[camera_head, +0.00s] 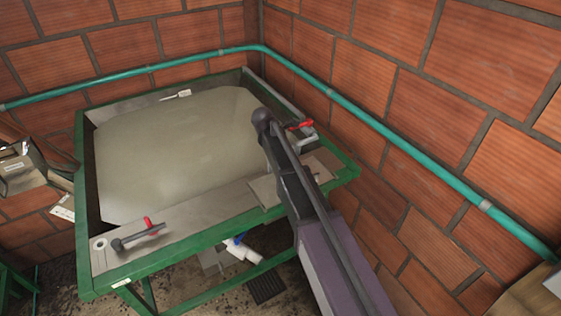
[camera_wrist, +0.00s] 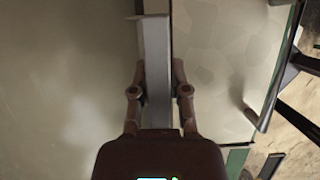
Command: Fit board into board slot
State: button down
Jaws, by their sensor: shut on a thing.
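My gripper (camera_wrist: 159,72) is in the wrist view, with one finger on each side of a narrow grey piece. It is shut on this piece, which I take to be the board (camera_wrist: 157,48), seen nearly edge-on. In the head view my arm crosses the right end of a green-framed trough (camera_head: 205,263), and my gripper is hidden behind it. A flat pale panel (camera_head: 263,192) shows beside my arm at the trough's front right; I cannot tell whether it is the held board. I cannot make out the board slot.
The trough holds a pale beige mass (camera_head: 170,150). Red-handled fittings sit at its front left (camera_head: 140,233) and back right (camera_head: 300,126). A green pipe (camera_head: 400,142) runs along the brick walls close behind. White and blue pipework (camera_head: 240,250) is below the trough.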

jog(key=shift+f, duration=0.15)
jog(key=shift+f+b, duration=1.75)
jog(key=shift+b, duration=0.15)
jog(key=shift+f, duration=0.1)
jog(key=c, duration=0.6)
grip_release()
jog(key=p+v, duration=1.1)
jog(key=v, duration=0.1)
jog(key=shift+d, duration=0.1)
